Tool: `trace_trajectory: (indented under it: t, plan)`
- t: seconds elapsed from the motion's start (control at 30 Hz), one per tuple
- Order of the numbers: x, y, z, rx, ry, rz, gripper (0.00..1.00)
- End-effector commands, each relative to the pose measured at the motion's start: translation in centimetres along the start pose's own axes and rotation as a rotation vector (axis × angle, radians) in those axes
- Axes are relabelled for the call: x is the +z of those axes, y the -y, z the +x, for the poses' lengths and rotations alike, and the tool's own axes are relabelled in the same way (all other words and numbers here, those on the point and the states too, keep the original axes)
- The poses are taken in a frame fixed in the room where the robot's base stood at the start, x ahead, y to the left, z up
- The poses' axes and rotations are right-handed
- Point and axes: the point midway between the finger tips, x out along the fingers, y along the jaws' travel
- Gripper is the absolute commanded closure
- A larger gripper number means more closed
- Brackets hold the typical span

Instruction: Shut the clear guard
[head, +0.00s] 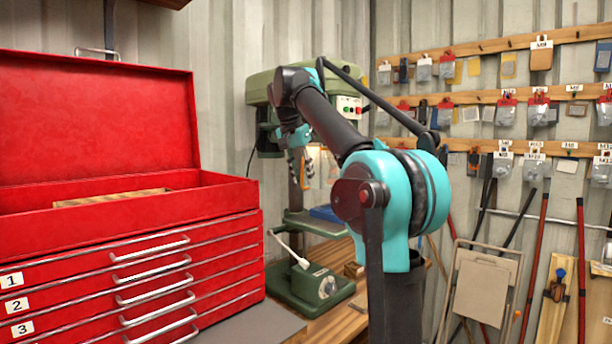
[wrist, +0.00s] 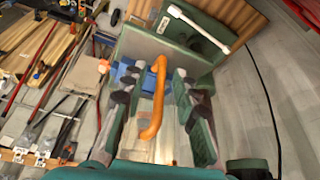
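The clear guard (head: 322,166) shows as a pale see-through panel on the green drill press (head: 262,86), partly hidden behind my arm and gripper. In the wrist view, its curved orange handle (wrist: 158,92) stands out against a pale panel. I cannot tell the guard's exact edges or how far it is swung. My gripper (wrist: 155,82) is open, with one dark finger on each side of the orange handle. I see a gap on both sides of it. In the head view, my gripper (head: 299,178) points down in front of the drill press.
A red tool chest (head: 100,230) with a raised lid stands at the left, close to the press. A blue block (head: 326,214) rests on the press table. A white lever (head: 290,248) juts from the base. Pegboard racks and a folded step stool (head: 480,290) are at the right.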

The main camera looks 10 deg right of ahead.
Motion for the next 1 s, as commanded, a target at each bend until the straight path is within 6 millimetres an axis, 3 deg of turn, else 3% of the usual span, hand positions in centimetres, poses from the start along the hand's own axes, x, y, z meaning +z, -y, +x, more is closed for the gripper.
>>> trace_trajectory:
  t: [0.13, 0.4, 1.0]
  plan:
    - [0.00, 0.00, -0.02, 0.000, 0.000, 0.000, 0.71]
    - [-0.01, -0.02, -0.03, 0.000, 0.000, 0.000, 1.00]
    - [-0.10, -0.53, -0.03, -0.012, 0.000, -0.025, 1.00]
